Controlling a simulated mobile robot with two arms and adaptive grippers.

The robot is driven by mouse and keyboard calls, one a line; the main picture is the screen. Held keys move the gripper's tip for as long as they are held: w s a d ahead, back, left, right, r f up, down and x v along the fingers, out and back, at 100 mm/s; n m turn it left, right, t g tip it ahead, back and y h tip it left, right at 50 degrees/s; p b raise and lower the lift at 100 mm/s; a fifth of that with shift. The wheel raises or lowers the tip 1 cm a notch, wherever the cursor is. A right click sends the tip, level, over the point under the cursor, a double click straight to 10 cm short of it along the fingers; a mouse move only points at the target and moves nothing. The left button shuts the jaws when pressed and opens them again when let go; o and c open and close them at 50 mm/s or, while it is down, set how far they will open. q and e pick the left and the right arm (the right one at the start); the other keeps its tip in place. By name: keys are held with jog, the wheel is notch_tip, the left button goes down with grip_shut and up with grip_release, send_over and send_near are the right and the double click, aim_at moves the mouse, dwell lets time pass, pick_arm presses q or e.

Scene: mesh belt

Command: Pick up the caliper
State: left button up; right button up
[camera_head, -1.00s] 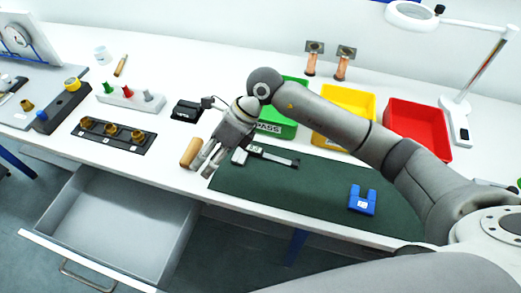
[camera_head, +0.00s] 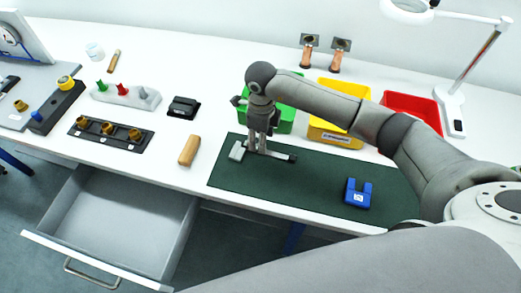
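The caliper (camera_head: 281,157) lies on the dark green mat (camera_head: 240,179), its grey jaw end (camera_head: 237,151) to the left and its dark beam to the right. My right gripper (camera_head: 258,150) comes in from the right side and points down over the caliper near the jaw end. Its fingertips are at the caliper and hide part of it. Whether they are shut on it is too small to tell. My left gripper is not in view.
A blue block (camera_head: 358,193) lies on the mat to the right. Green (camera_head: 285,122), yellow (camera_head: 335,134) and red (camera_head: 411,103) bins stand behind. A wooden-coloured handle (camera_head: 189,150) lies left of the mat. An open drawer (camera_head: 120,222) juts out at the front left.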

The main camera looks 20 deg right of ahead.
jog(key=f+p, duration=0.1)
jog(key=f, duration=0.2)
jog(key=shift+s+p, duration=0.3)
jog(key=shift+p, duration=0.05)
jog(key=shift+w+f, duration=0.1)
jog(key=shift+f, duration=0.5)
jog(key=shift+r, duration=0.1)
grip_shut()
